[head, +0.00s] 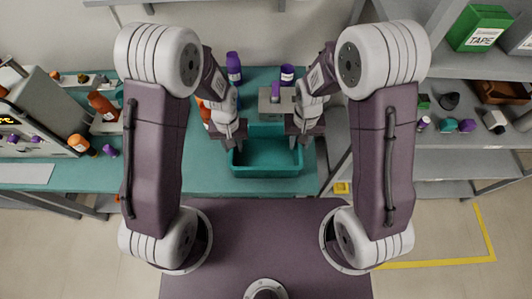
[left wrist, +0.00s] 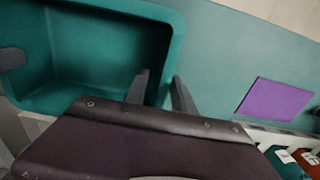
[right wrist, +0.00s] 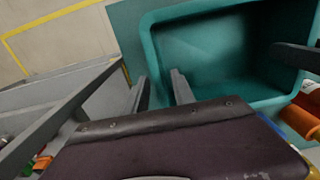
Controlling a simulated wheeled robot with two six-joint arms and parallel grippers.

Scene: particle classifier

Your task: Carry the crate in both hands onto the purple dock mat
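The teal crate (head: 267,170) is empty and appears upright at the front edge of the teal table, between my two grippers. My left gripper (head: 232,137) is at its left end; in the left wrist view its fingers (left wrist: 160,82) are apart, with the crate wall (left wrist: 168,60) between them. My right gripper (head: 304,137) is at the right end; in the right wrist view its fingers (right wrist: 158,80) are likewise apart around the crate wall (right wrist: 156,58). I cannot see either finger pair pressed on the wall. The purple mat (left wrist: 275,100) lies flat on the table, apart from the crate.
Purple bottles (head: 233,66) and a grey block (head: 275,103) stand behind the crate. An orange bottle (right wrist: 300,119) is close to it in the right wrist view. A machine (head: 35,115) is at the left, grey shelves (head: 450,158) at the right.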

